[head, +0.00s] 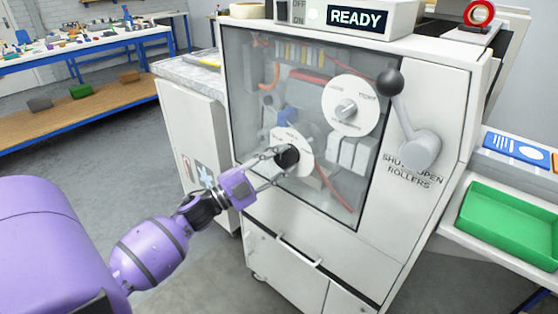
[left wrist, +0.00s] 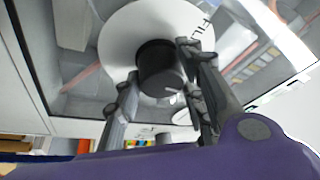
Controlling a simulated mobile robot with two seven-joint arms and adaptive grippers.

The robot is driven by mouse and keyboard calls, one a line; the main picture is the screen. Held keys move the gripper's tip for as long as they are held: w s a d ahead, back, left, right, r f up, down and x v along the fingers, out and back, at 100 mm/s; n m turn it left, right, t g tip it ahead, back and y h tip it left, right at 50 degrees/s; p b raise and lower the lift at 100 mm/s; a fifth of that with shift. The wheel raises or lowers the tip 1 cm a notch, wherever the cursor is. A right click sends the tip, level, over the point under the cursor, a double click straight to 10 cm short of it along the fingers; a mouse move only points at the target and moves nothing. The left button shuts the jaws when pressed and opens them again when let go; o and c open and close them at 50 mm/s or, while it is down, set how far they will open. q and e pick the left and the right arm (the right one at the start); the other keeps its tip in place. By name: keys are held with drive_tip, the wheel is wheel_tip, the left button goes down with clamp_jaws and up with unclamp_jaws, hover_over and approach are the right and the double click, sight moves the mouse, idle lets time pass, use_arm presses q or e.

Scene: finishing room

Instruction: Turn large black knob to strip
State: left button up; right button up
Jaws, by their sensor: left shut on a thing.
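The large black knob (head: 287,157) sits on a white round dial plate (head: 304,147) low on the machine's clear front panel. My left gripper (head: 278,163) is shut on this knob, with one finger on each side. In the left wrist view the knob (left wrist: 160,68) lies between the two fingers (left wrist: 158,90). A short light mark shows on the knob's face there. The dial plate (left wrist: 120,30) carries lettering, partly hidden by a finger; I cannot read where the knob points. My right gripper is not in view.
A second dial with a grey knob (head: 346,109) sits above right. A black-ball lever (head: 390,82) stands by the "SHUT OPEN ROLLERS" lettering. A display (head: 355,18) reads READY. A green tray (head: 510,218) is at right. Open floor lies left of the machine.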

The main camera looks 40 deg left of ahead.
use_arm(q)
drive_tip(key=m, duration=0.2)
drive_tip(key=m+g+p, duration=0.1)
drive_tip(key=m, duration=0.1)
drive_tip(key=shift+g+h, duration=0.3)
drive_tip(key=shift+h, duration=0.1)
drive_tip(key=m+g+p, duration=0.1)
drive_tip(key=m+p, duration=0.1)
drive_tip(key=m, duration=0.2)
drive_tip(key=shift+r+g, duration=0.1)
drive_tip(key=shift+g, duration=0.2)
drive_tip(key=shift+a+m+g+y+p, duration=0.1)
drive_tip(key=shift+m+g+y+p, duration=0.35)
drive_tip(key=shift+m+p, duration=0.75)
drive_tip(key=shift+s+m, duration=0.1)
drive_tip(key=shift+m, duration=0.3)
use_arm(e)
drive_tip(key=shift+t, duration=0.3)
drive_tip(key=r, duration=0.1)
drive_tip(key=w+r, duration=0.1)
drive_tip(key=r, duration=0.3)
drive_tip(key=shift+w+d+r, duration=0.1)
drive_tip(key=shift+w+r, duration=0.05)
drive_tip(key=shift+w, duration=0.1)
use_arm(q)
drive_tip(key=shift+f, duration=0.2)
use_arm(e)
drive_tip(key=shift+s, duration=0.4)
